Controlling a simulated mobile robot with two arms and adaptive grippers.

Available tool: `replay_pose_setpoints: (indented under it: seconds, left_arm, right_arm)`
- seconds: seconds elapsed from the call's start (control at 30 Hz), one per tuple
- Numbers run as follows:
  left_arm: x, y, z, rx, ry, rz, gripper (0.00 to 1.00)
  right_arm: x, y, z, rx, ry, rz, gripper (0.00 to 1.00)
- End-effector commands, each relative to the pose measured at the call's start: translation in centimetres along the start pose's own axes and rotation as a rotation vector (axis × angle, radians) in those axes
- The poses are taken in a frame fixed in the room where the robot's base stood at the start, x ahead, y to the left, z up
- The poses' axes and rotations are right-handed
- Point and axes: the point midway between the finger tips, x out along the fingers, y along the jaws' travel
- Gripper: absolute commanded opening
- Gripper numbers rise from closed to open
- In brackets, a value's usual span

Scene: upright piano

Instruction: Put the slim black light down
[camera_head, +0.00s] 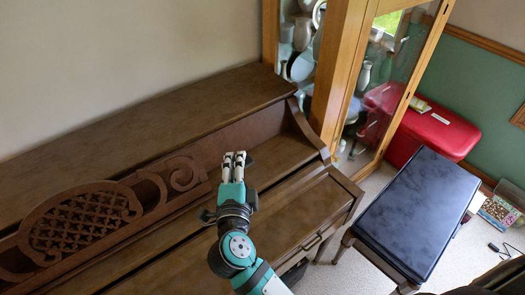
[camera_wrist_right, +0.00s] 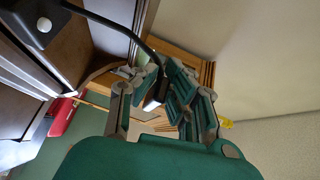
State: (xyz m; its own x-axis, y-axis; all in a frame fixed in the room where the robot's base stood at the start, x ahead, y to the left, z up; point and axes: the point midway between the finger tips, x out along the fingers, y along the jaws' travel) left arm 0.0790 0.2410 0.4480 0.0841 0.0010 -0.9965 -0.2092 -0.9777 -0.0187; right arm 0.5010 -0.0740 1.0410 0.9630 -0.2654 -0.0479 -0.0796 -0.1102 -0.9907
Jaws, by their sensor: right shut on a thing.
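My right gripper (camera_head: 234,160) is over the keyboard-side ledge of the brown upright piano (camera_head: 150,110), just in front of its music desk. In the right wrist view, the gripper (camera_wrist_right: 165,92) is shut on the slim black light (camera_wrist_right: 142,42). The light has a thin curved black neck running to a dark base (camera_wrist_right: 32,22) with a pale round button at upper left. In the head view only a small dark bit of the light (camera_head: 249,161) shows beside the fingertips; the gripper hides the rest. I cannot tell whether the base touches the piano. My left gripper is not in view.
The carved scroll music desk (camera_head: 85,220) rises left of my right arm. A glass-door wooden cabinet (camera_head: 335,90) stands beyond the piano's right end. A black-topped bench (camera_head: 415,215) and a red case (camera_head: 430,130) are to the right. The piano's top is clear.

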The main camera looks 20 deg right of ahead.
Motion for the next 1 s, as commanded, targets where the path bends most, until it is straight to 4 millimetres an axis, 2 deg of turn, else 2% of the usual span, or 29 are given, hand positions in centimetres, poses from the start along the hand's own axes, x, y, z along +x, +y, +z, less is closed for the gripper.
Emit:
replay_pose_setpoints:
  seconds: [0.03,0.2,0.4,0.7,0.9,1.0]
  left_arm:
    - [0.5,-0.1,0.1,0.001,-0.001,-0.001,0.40]
    - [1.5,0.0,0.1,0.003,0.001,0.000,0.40]
    - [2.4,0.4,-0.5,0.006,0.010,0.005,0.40]
    - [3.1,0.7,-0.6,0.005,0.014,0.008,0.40]
    - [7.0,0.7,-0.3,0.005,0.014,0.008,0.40]
    - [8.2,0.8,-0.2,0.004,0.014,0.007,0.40]
  right_arm:
    - [1.4,0.1,-0.8,-0.001,0.004,-0.007,0.00]
    - [5.5,0.7,-2.8,-0.001,0.003,-0.008,0.00]
    - [8.8,1.1,-4.4,0.000,0.000,-0.005,0.00]
    - [10.7,1.3,-5.4,0.000,0.001,-0.005,0.00]
    - [10.8,4.2,-5.0,0.003,-0.002,-0.004,0.00]
    - [10.9,4.9,-4.9,0.003,-0.002,-0.004,0.00]
